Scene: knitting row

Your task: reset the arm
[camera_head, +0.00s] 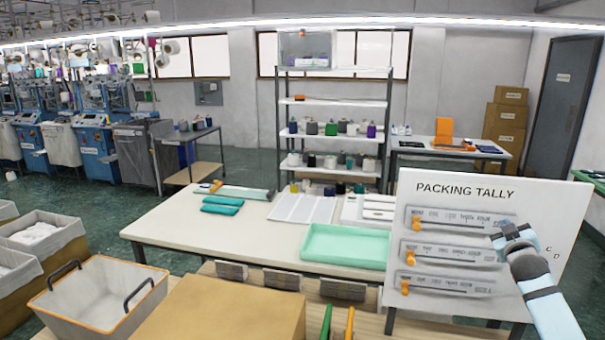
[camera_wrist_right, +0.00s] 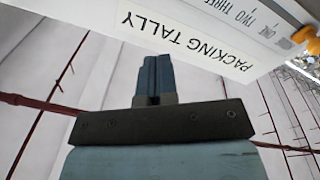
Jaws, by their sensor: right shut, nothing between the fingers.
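My right gripper (camera_head: 508,230) is in front of the upper right part of the white packing tally board (camera_head: 440,184). Its fingers are together with nothing between them. In the right wrist view the shut fingers (camera_wrist_right: 152,78) point toward the board, which shows upside down with its "PACKING TALLY" heading. The board carries three grey slide rails, each with an orange knob at its left part: top (camera_head: 417,223), middle (camera_head: 406,255) and bottom (camera_head: 406,286). I cannot tell whether the gripper touches the board. My left gripper is not in view.
A cardboard box (camera_head: 225,312) and a handled bin (camera_head: 95,295) stand in front. Shelving (camera_head: 335,110) stands behind.

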